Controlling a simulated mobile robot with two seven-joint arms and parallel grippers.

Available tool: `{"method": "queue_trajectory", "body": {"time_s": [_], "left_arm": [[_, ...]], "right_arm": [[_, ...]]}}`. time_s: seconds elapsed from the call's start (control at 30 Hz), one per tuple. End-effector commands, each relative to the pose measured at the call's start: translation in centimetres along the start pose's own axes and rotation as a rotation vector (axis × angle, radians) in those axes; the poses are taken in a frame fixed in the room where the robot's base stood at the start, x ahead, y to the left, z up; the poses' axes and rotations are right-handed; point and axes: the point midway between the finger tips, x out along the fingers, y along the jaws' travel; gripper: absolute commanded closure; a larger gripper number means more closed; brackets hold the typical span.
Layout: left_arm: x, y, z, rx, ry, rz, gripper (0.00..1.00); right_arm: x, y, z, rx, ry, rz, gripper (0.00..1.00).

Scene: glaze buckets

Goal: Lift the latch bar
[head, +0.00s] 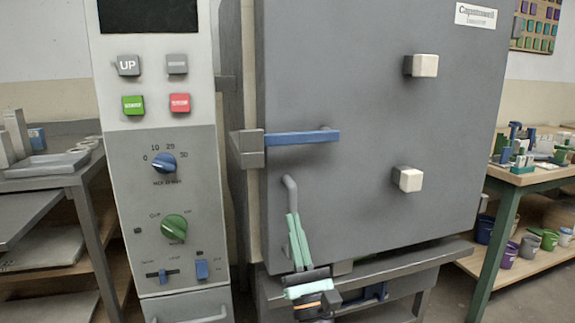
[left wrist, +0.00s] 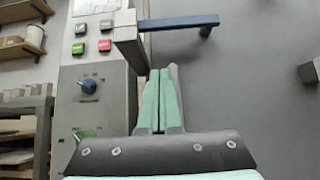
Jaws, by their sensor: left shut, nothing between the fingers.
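The blue latch bar (head: 303,137) lies about level across the left edge of the grey kiln door (head: 370,100). In the left wrist view the latch bar (left wrist: 180,22) is at the top, beyond my fingertips. My left gripper (head: 293,216) has green finger pads, is shut and empty, and points up below the bar. A gap shows between its tips (left wrist: 162,72) and the bar. My right gripper is in neither view.
A grey curved door handle (head: 290,186) stands just above and behind my left fingers. Two pale blocks (head: 422,66) stick out from the door's right part. A control panel (head: 165,150) with buttons and knobs stands to the left. A ledge (head: 400,265) runs below the door.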

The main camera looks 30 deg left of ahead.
Motion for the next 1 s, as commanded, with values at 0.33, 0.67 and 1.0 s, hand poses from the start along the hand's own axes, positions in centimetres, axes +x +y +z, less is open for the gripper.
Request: {"method": "queue_trajectory", "body": {"time_s": [0.33,0.67,1.0], "left_arm": [[3.3,0.0,0.1,0.002,-0.004,0.000,1.00],[10.3,0.0,0.1,0.002,-0.004,0.001,1.00],[12.7,0.0,2.7,0.002,-0.001,-0.001,1.00]], "right_arm": [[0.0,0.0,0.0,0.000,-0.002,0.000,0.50],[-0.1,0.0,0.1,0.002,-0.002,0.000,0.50],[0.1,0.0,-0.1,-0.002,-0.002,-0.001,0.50]]}}
